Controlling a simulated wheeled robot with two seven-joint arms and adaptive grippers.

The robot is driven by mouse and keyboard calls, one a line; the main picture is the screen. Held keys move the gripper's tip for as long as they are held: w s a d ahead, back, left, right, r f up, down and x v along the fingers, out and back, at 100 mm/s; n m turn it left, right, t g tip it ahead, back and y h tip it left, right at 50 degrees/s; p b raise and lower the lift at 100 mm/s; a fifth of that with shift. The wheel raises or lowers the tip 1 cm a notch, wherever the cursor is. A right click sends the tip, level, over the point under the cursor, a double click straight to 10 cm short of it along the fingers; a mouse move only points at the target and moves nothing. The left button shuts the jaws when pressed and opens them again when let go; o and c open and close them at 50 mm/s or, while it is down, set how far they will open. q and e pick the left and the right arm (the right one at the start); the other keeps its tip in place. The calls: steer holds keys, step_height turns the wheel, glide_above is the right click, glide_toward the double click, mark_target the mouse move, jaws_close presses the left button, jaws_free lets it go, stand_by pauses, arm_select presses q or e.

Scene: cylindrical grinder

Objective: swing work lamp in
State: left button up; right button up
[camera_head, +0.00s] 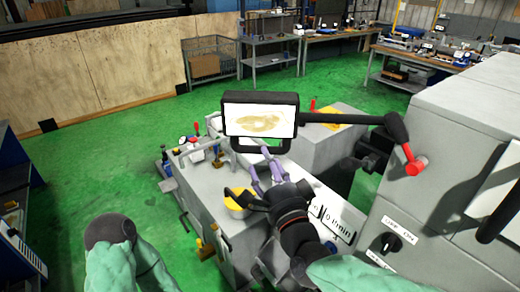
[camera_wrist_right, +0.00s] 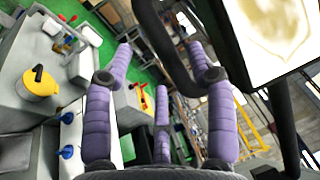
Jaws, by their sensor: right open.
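The work lamp (camera_head: 260,118) is a lit, pale rectangular panel with a stained face and a black frame. It hangs on a black arm (camera_head: 345,119) that runs right to a joint with a red knob. A black loop handle (camera_head: 262,149) sits under the panel. My right gripper (camera_head: 263,166) is open just below the handle, its purple fingers pointing up at it. In the right wrist view the lamp panel (camera_wrist_right: 272,28) is at upper right, and the black handle bar (camera_wrist_right: 165,48) passes between the open fingers (camera_wrist_right: 160,62); contact cannot be told. My left gripper is out of view.
A grey cabinet (camera_head: 455,130) with a rotary switch (camera_head: 391,243) stands close on the right. Green floor (camera_head: 100,165) is free at left.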

mark_target(260, 152)
steer(key=shift+p+x, duration=0.3)
steer(key=shift+x, duration=2.1)
jaws_close()
